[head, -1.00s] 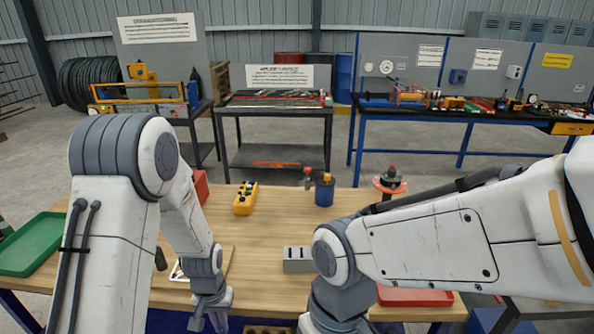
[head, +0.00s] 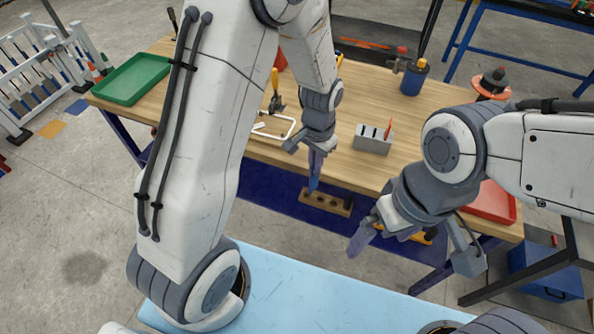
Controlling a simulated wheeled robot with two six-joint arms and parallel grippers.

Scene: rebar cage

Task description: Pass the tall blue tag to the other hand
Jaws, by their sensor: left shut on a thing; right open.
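My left gripper (head: 314,155) points down over the near edge of the wooden table. It is shut on a narrow blue piece, which looks like the tall blue tag (head: 314,182) and hangs upright below the fingers. The fingers hide its upper part. My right gripper (head: 414,252) is to the right and lower in the picture. Its two fingers are wide apart and nothing shows between them. It is clear of the blue tag.
A grey slotted block (head: 372,140) with an orange piece stands on the table (head: 345,100). A wooden block with holes (head: 326,202) is by the near edge. A green tray (head: 132,78) lies left, a red tray (head: 495,203) right, a blue cup (head: 413,80) at the back.

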